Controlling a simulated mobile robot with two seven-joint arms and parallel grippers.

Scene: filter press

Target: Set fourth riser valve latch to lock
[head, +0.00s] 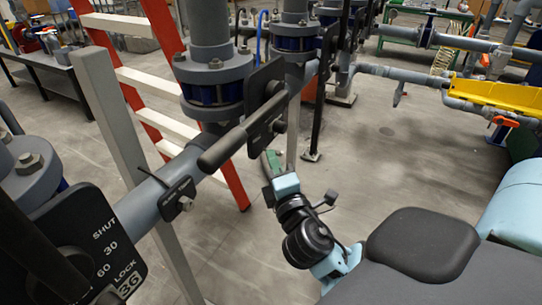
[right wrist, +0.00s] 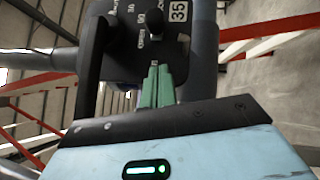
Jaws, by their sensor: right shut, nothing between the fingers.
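A riser valve with a dark plate (head: 264,98) and a long black lever (head: 240,132) stands at centre left in the head view. In the right wrist view a dark plate (right wrist: 125,68) carries the label 35, small markings and a black knob (right wrist: 150,27). Which valve is the fourth cannot be told. My right gripper (head: 268,160) is just below and right of the lever. Its green fingers (right wrist: 158,80) are shut and empty, with their tips just below the knob; contact cannot be told. My left gripper is not in view.
A nearer plate (head: 95,240) marked SHUT, 30, 60, LOCK and 36 fills the lower left. A grey post (head: 118,130) and a red-and-white ladder (head: 150,75) stand behind. A yellow tray (head: 500,95) is at right. Floor (head: 400,160) in the middle is clear.

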